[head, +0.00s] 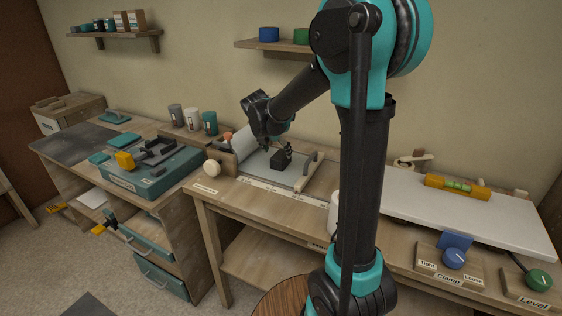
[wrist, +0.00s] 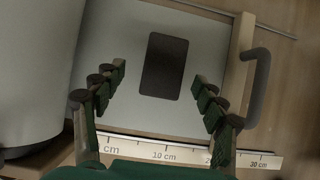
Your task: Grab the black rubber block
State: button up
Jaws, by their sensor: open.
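The black rubber block (wrist: 164,66) lies flat on a grey sheet (wrist: 210,50) in the wrist view, a dark rectangle with rounded corners. In the head view the block (head: 281,160) sits on the workbench, just below my gripper (head: 284,149). My gripper (wrist: 160,85) is open and empty in the wrist view. Its two fingers stand to the left and right of the block, apart from it. The head view is too small to show the exact gap between fingers and block.
A ruler strip (wrist: 185,151) runs along the front edge of the sheet. A wooden bar with a dark handle (wrist: 258,85) stands on the right. A large pale roll (wrist: 30,70) is close on the left. A white board (head: 460,210) with a yellow level lies farther right.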

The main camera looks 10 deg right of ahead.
aim_at(280, 155)
jog(key=shift+x, duration=2.65)
jog(key=shift+s+d, duration=0.15)
jog(key=shift+c, duration=0.4)
jog(key=c, duration=1.3)
jog(key=shift+c, duration=0.2)
jog(key=shift+r, duration=0.1)
